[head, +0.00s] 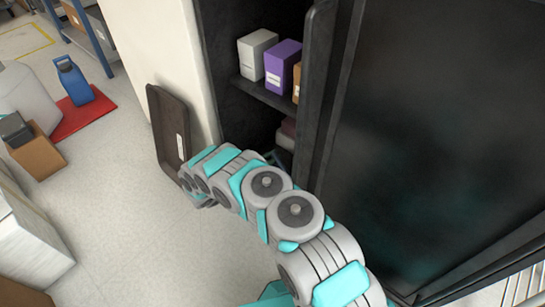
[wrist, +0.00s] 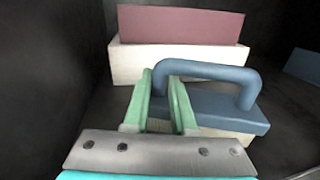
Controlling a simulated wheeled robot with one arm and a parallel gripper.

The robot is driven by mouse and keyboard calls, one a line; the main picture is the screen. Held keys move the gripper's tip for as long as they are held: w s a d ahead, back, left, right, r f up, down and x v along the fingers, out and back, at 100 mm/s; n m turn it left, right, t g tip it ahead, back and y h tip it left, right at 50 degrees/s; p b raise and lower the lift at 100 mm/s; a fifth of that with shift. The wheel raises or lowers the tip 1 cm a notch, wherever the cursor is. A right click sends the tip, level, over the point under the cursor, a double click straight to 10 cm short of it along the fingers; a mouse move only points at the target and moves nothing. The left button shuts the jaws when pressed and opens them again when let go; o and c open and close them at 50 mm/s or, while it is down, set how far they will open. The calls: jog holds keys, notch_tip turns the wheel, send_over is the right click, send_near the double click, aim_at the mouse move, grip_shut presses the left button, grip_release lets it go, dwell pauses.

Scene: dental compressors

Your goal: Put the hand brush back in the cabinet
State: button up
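The hand brush has a blue arched handle (wrist: 215,72) and a blue body over pale bristles, seen in the wrist view. My gripper (wrist: 162,85) has green fingers on either side of the left end of the handle. The brush is inside the dark cabinet (head: 235,115), whose door (head: 320,90) stands open in the head view. Whether the bristles touch the cabinet floor is hard to tell. In the head view my arm hides the gripper and brush.
A maroon box (wrist: 180,24) and a white box (wrist: 175,63) are behind the brush. A blue item (wrist: 303,65) is at the right. The shelf above holds a white box (head: 257,54) and a purple box (head: 282,64). A dark tray (head: 168,130) leans outside on the wall.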

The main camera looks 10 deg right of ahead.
jog(key=o, duration=0.4)
jog(key=shift+r, duration=0.1)
jog(key=shift+a+r+p, duration=0.1)
jog(key=shift+r+p, duration=0.1)
jog(key=shift+p, duration=0.1)
jog(key=v, duration=1.2)
jog(key=shift+f+p, duration=0.1)
jog(key=shift+p, duration=0.2)
jog(key=shift+s, duration=0.1)
